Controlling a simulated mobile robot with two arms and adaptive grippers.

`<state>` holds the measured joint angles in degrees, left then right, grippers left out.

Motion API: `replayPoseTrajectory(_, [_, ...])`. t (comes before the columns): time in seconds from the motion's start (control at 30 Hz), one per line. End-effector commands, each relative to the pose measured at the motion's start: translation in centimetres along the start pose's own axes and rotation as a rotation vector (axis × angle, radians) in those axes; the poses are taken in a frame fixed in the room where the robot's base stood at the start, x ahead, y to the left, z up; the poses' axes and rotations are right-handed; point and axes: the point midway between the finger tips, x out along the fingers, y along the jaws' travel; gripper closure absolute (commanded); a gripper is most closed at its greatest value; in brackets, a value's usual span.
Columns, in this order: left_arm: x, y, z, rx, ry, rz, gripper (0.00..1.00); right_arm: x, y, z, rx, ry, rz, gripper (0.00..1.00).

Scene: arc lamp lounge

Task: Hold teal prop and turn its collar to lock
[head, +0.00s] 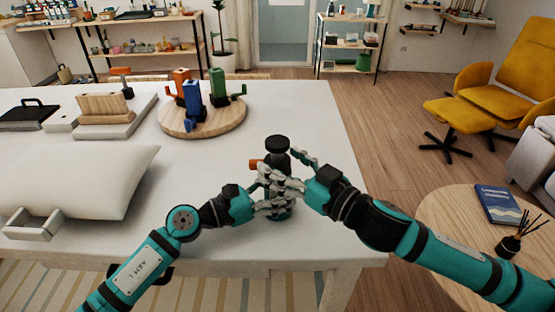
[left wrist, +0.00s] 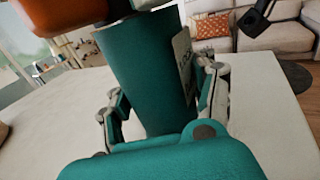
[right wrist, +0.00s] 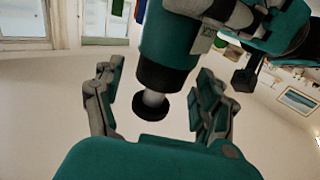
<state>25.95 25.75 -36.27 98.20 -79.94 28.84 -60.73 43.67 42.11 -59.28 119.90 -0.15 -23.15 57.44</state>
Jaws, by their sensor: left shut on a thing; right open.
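The teal prop stands upright on the white table, with a black disc top (head: 277,143) above a pale stem. Its teal body fills the left wrist view (left wrist: 148,75) and shows in the right wrist view (right wrist: 168,45). The black collar (right wrist: 160,78) sits between body and stem. An orange piece (head: 255,163) juts out to the left. My left gripper (head: 270,204) is shut on the lower teal body. My right gripper (head: 291,168) is open, its fingers either side of the prop's upper end, with a gap visible. Fingers hide much of the prop in the head view.
A round wooden board (head: 202,128) with orange, blue and green props stands farther back. A round side table (head: 460,215) with a book (head: 497,204) is at right. The table around the prop is clear.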

Motion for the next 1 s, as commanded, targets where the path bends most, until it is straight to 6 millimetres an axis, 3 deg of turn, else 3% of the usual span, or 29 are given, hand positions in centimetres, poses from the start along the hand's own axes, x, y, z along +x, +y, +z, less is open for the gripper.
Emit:
replayPoseTrajectory(0.2, [0.0, 0.0, 0.1, 0.001, -0.002, 0.001, 1.00, 1.7, 0.0, 0.0, 0.000, -0.001, 0.000, 0.27])
replayPoseTrajectory(0.5, [0.0, 0.0, 0.1, 0.001, -0.002, 0.000, 1.00, 1.8, 0.0, 0.0, 0.000, -0.001, 0.000, 0.28])
replayPoseTrajectory(0.9, [0.0, 0.0, 0.1, 0.001, -0.002, -0.001, 1.00, 1.8, 0.1, 0.0, -0.001, -0.001, 0.002, 0.80])
replayPoseTrajectory(1.0, [0.0, -0.1, 0.1, 0.002, -0.002, -0.001, 1.00, 1.8, 0.1, 0.0, -0.001, -0.001, 0.003, 0.83])
